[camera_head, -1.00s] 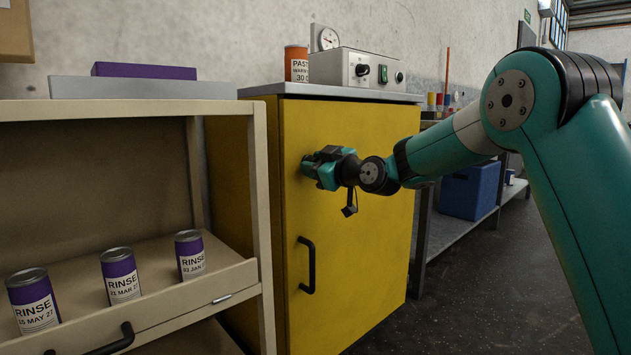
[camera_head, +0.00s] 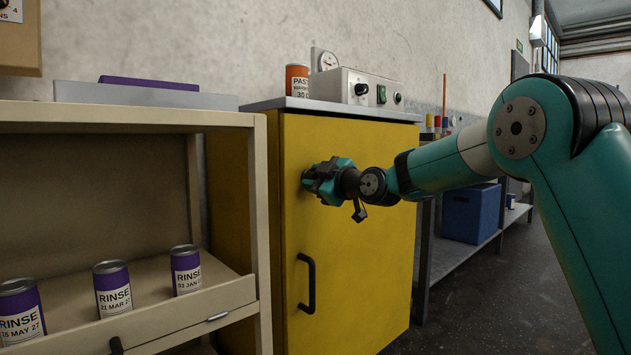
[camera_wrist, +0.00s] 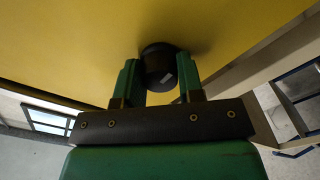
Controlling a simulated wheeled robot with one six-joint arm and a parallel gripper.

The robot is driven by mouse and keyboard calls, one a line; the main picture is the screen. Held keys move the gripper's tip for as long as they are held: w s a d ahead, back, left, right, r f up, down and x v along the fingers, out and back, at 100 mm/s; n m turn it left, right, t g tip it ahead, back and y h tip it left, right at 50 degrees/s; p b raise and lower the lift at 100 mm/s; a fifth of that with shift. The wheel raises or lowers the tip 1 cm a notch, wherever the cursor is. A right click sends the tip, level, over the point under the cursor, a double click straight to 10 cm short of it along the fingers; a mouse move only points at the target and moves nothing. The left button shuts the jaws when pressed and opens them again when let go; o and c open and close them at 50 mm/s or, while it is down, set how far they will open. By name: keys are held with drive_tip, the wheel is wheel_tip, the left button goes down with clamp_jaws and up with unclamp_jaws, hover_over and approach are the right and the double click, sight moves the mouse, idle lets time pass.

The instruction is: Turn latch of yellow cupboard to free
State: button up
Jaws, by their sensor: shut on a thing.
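The yellow cupboard (camera_head: 350,235) stands in the middle of the head view with its door shut. My gripper (camera_head: 314,182) is at the upper left part of the door. In the wrist view my gripper (camera_wrist: 158,78) has one green finger on each side of the latch, shut on it. In the head view the gripper hides the latch. A black bar handle (camera_head: 307,283) is lower on the door, apart from my gripper.
A beige shelf unit (camera_head: 262,230) with several purple RINSE cans (camera_head: 187,270) stands close on the left. A control box (camera_head: 362,88) and an orange can (camera_head: 297,80) are on the cupboard top. A blue bin (camera_head: 470,212) sits at the right. The floor there is clear.

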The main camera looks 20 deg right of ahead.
drive_tip(key=o, duration=0.9)
drive_tip(key=shift+s, duration=0.1)
drive_tip(key=p+v, duration=0.2)
drive_tip(key=v, duration=1.5)
drive_tip(key=shift+s+d, duration=0.1)
